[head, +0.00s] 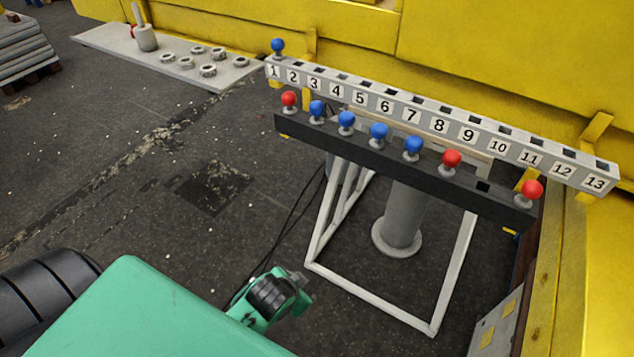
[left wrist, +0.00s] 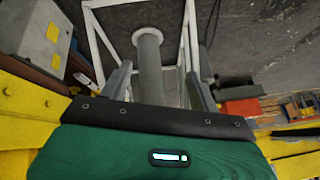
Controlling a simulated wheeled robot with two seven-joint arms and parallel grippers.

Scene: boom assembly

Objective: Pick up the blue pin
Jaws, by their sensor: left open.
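Several blue pins with round heads stand in the black rail in the head view: one at the left (head: 316,107), then others (head: 346,119), (head: 379,130) and (head: 413,145) to its right. Another blue pin (head: 278,45) stands in slot 1 of the grey numbered rail (head: 425,121). In the left wrist view my left gripper (left wrist: 158,72) has its two grey fingers apart with nothing between them. It faces the stand's grey column. No pin shows in that view. My right gripper is not in view.
Red pins (head: 289,98), (head: 451,158) and (head: 531,189) share the black rail (head: 365,158). An empty slot (head: 483,186) is near its right end. A white frame (head: 370,297) and grey column (head: 402,215) stand beneath. A grey plate (head: 222,73) holds several rings. Yellow walls enclose the back.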

